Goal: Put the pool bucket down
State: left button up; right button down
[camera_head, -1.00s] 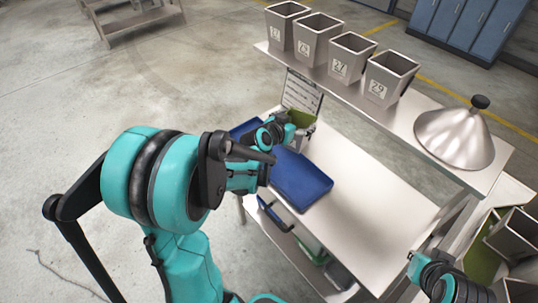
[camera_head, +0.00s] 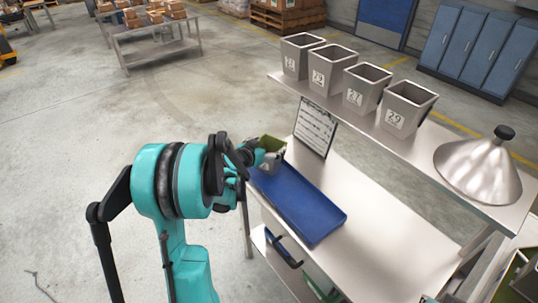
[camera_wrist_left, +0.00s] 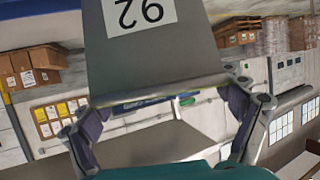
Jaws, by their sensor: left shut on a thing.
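The pool bucket is a grey tapered bucket (camera_head: 269,160) with an olive-green inside, at the far left end of the bench. My left gripper (camera_head: 258,157) is shut on it. In the left wrist view the bucket's grey wall (camera_wrist_left: 160,58) fills the top middle, with a white number label that appears upside down. One finger shows on each side of it. The bucket appears over or beside the far left end of the blue tray (camera_head: 300,207); whether it touches anything is unclear. My right gripper is out of view.
Several numbered grey buckets (camera_head: 366,88) stand on the raised shelf (camera_head: 330,97), with a metal cone (camera_head: 478,172) at its right. A printed sheet (camera_head: 315,128) stands behind the tray. The bench top (camera_head: 385,225) right of the tray is clear. Open floor lies left.

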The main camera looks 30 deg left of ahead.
aim_at(274, 149)
pick_arm(q)
notch_tip(274, 149, down, 4)
jog(key=shift+r+b, duration=0.25)
jog(key=shift+b, duration=0.45)
jog(key=shift+r, duration=0.1)
jog(key=shift+f, duration=0.2)
jog(key=o, duration=1.3)
jog(key=shift+r, duration=0.1)
